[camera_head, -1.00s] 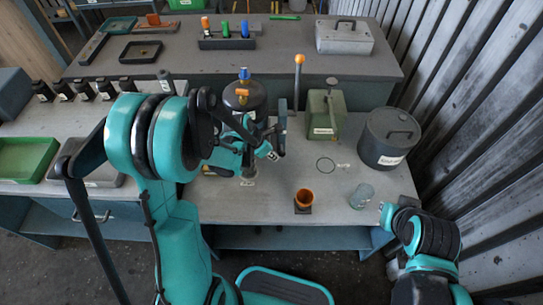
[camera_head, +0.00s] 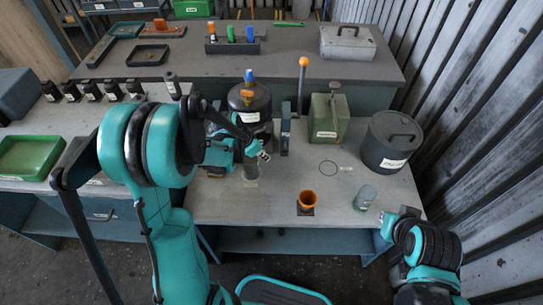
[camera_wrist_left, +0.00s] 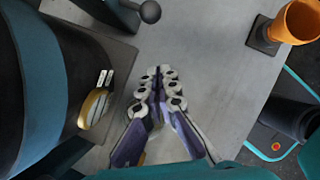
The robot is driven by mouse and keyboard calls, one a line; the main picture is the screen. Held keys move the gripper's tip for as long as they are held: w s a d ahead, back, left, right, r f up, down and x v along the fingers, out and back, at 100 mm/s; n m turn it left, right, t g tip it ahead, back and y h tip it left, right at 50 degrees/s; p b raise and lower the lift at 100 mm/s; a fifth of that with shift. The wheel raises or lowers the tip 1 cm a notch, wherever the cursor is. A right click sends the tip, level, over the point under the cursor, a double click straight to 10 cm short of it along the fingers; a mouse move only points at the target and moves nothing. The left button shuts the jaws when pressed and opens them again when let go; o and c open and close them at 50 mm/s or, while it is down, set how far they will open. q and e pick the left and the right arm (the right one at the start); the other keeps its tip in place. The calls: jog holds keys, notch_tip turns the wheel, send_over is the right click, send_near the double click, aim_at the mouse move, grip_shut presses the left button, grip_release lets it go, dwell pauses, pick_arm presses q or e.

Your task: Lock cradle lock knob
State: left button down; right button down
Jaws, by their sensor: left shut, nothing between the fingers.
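The black round housing (camera_head: 250,103) stands in a dark cradle on the bench, with blue and orange caps on top. A small dark upright part (camera_head: 285,135) stands at its right. In the left wrist view a grey ball knob (camera_wrist_left: 150,12) on a dark lever shows at the top; I cannot tell whether it is the cradle lock knob. My left gripper (camera_head: 265,156) is in front of the housing, and in the left wrist view (camera_wrist_left: 158,78) its fingers are shut and empty, apart from the ball. My right gripper (camera_head: 386,218) is at the bench's front right; its fingers are unclear.
A green canister (camera_head: 328,118) and a dark lidded bin (camera_head: 390,141) stand behind. The bench between cup and canister is clear.

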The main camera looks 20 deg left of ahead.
pick_arm(q)
jog(key=p+v, duration=0.3)
jog(key=v, duration=0.5)
jog(key=shift+w+r, duration=0.25)
jog(key=shift+w, duration=0.05)
jog(key=s+d+r+m+t+y, duration=0.1)
jog(key=s+r+m, duration=0.4)
jog(key=m, duration=0.9)
jog(key=s+d+r+m+t+y, duration=0.2)
jog(key=s+r+m, duration=0.3)
jog(key=s+m, duration=0.6)
jog(key=d+m, duration=0.1)
jog(key=m, duration=0.1)
jog(key=shift+d+r+m, duration=0.35)
jog(key=shift+r+m, duration=0.05)
jog(key=shift+s, duration=0.1)
